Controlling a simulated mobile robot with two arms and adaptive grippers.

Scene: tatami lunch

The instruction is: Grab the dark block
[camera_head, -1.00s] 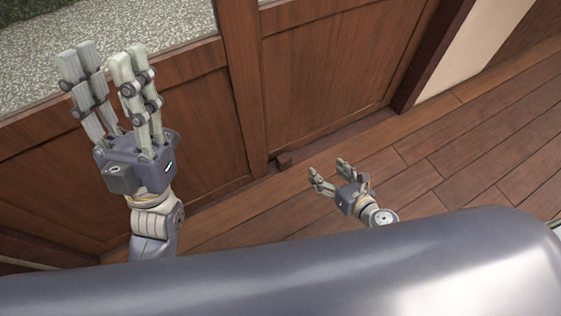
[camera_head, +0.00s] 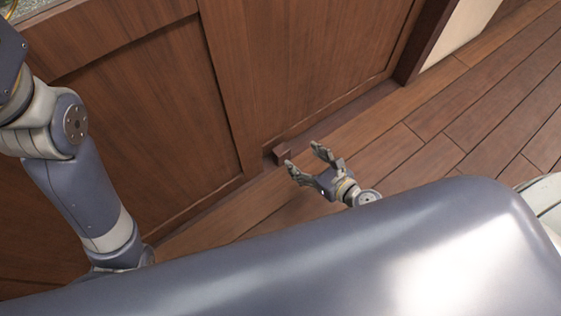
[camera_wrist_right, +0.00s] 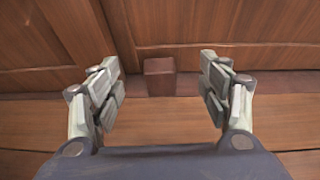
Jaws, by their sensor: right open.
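The dark block (camera_head: 281,154) is a small dark brown block on the ledge at the foot of the wooden wall panels. In the right wrist view the block (camera_wrist_right: 159,77) stands between and beyond my two spread fingers. My right gripper (camera_head: 306,160) is open and empty, low near the floor, just to the right of the block in the head view. In the right wrist view the gripper (camera_wrist_right: 161,82) shows wide fingers, apart from the block. My left arm rises at the left of the head view; its fingers are out of the picture.
Wooden wall panels (camera_head: 130,110) stand directly behind the block, with a low ledge along their foot. A dark post (camera_head: 424,45) is farther right. The plank floor (camera_head: 480,110) is clear to the right.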

